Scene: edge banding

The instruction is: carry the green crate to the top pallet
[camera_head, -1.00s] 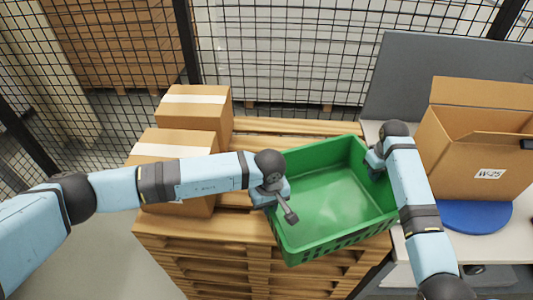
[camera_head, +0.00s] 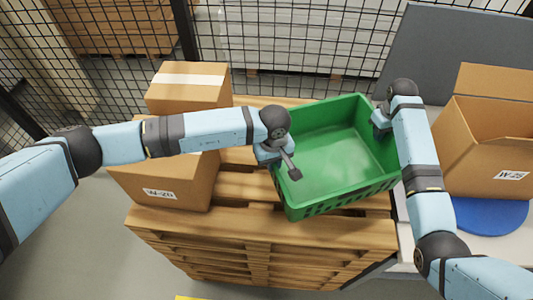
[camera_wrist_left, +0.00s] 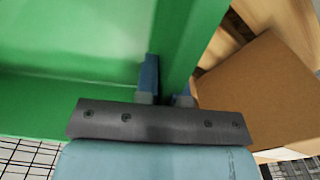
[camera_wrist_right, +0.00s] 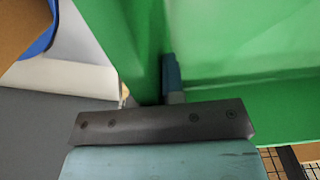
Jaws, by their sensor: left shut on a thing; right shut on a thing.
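The green crate (camera_head: 330,165) is empty and sits over the right part of the stacked wooden pallets (camera_head: 245,215). I cannot tell if it touches the top pallet. My left gripper (camera_head: 277,160) is shut on the crate's left wall; the left wrist view shows its fingers (camera_wrist_left: 165,90) on both sides of the green wall (camera_wrist_left: 185,50). My right gripper (camera_head: 380,122) is shut on the right wall. In the right wrist view one finger (camera_wrist_right: 172,75) shows inside the crate (camera_wrist_right: 230,40); the other is hidden.
Two closed cardboard boxes, the rear one (camera_head: 190,92) and the front one (camera_head: 165,185), stand on the pallet's left part. An open box (camera_head: 485,150) sits on a blue disc (camera_head: 485,215) on the table at right. A mesh fence (camera_head: 290,45) is behind.

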